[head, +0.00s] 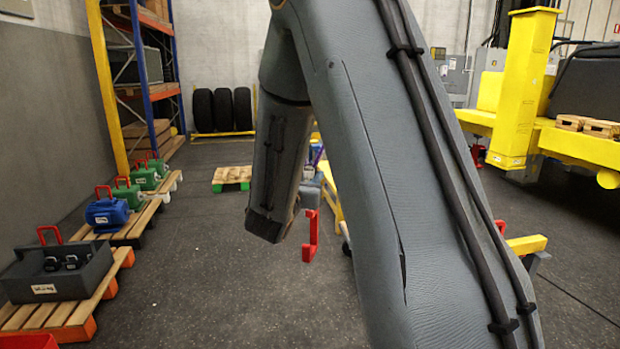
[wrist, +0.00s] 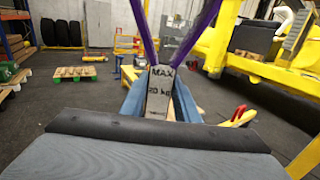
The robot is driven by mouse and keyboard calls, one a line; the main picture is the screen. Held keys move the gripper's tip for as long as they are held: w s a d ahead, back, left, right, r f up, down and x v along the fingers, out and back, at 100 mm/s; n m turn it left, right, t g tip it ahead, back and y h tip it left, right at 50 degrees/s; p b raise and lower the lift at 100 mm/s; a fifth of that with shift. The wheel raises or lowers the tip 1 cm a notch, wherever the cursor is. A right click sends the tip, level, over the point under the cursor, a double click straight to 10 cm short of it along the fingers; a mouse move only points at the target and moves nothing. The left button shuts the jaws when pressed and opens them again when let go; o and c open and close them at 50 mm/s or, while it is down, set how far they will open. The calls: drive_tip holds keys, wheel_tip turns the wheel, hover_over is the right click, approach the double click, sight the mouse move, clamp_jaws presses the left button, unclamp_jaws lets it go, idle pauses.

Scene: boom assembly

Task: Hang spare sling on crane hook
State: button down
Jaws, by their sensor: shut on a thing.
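The spare sling shows in the wrist view as two purple straps (wrist: 202,32) that spread upward in a V from a grey block (wrist: 159,92) marked "MAX 20 kg". My gripper (wrist: 160,88) has its blue fingers shut on this block, one on each side. The upper ends of the straps are out of the wrist view. In the head view a small bit of purple (head: 317,155) shows beside my arm, and my fingers are hidden. A red hook-shaped piece (head: 311,237) shows there just right of my forearm; I cannot tell whether it is the crane hook.
A yellow crane frame (head: 522,85) stands right. A red part (wrist: 237,115) sits on a yellow beam in the wrist view.

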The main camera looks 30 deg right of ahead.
drive_tip(key=c, duration=1.3)
unclamp_jaws()
drive_tip(key=shift+s+f, duration=0.1)
drive_tip(key=shift+f, duration=0.2)
drive_tip(key=b+v, duration=0.3)
drive_tip(key=v, duration=0.5)
drive_tip(key=s+d+f+m+g+y, duration=0.2)
drive_tip(key=s+f+m+g, duration=0.45)
drive_tip(key=s, duration=0.25)
drive_tip(key=s+d+f+m+g+y, duration=0.1)
drive_tip(key=s+f+m+g+y, duration=0.1)
drive_tip(key=s+f+m+g, duration=0.6)
drive_tip(key=s+a+f+m+t+y, duration=0.1)
drive_tip(key=a+m+y, duration=0.2)
drive_tip(key=a+m, duration=0.1)
drive_tip(key=s+a+f+m+t+y, duration=0.1)
drive_tip(key=s+a+m+y, duration=0.1)
drive_tip(key=a, duration=0.4)
drive_tip(key=s+a+f+m+t+y, duration=0.1)
drive_tip(key=a+m+y, duration=0.3)
drive_tip(key=a+m, duration=0.1)
drive_tip(key=shift+s+a+f+m, duration=0.25)
drive_tip(key=shift+a+f+m, duration=0.15)
drive_tip(key=shift+m, duration=0.25)
